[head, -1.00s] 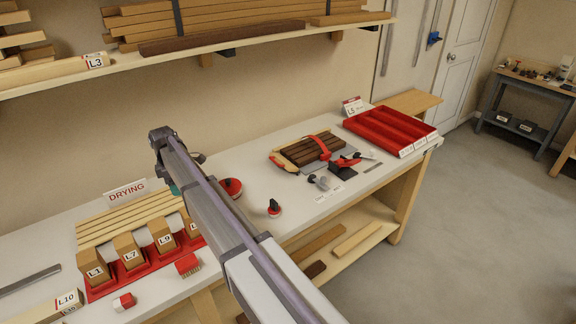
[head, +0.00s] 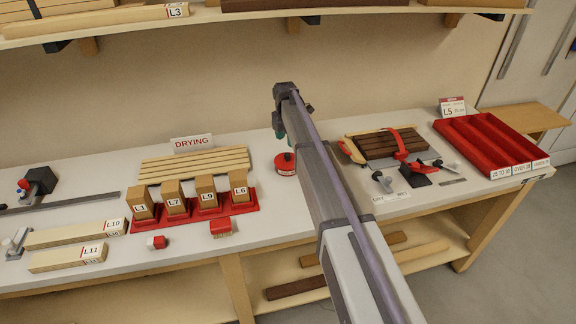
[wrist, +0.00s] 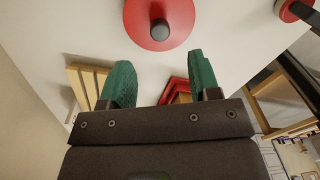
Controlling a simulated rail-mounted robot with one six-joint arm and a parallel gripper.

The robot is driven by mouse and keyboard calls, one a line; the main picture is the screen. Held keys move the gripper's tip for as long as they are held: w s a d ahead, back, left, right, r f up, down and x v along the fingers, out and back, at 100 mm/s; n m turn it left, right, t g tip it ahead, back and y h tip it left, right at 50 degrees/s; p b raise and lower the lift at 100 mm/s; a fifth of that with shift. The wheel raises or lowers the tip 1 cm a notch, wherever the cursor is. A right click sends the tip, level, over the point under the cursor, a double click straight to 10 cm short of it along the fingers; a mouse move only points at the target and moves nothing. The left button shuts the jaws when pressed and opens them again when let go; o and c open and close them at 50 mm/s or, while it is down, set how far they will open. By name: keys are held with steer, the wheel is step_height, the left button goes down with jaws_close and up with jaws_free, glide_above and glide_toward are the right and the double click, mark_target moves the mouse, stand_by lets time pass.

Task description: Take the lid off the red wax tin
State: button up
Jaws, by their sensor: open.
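A round red tin with a black knob on its lid, which I take for the wax tin, stands on the white bench just left of my arm in the head view (head: 285,163). In the wrist view its red lid (wrist: 178,12) and black knob (wrist: 159,32) show at the top centre, cut by the frame edge. My gripper (wrist: 161,75) is open and empty, its two green fingers apart. The tin lies beyond the fingertips, roughly in line with the gap between them. Nothing touches the lid.
A smaller red thing with a dark top (wrist: 296,8) is at the wrist view's upper right. Left of the tin are pale slats (head: 195,163) and a red rack (head: 190,215) of labelled blocks. Right of my arm are a clamped board (head: 385,143) and a red tray (head: 490,145).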

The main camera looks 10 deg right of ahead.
mark_target(287, 154)
steer(key=f+b, duration=0.3)
steer(key=f, duration=0.1)
steer(key=f+b, duration=0.3)
steer(key=f, duration=0.1)
steer(key=shift+s+d+f+b, duration=0.1)
steer(key=shift+d+f+b, duration=0.1)
steer(key=shift+f+b, duration=0.15)
steer(key=shift+r, duration=0.3)
steer(key=shift+c, duration=0.9)
steer(key=c, duration=0.8)
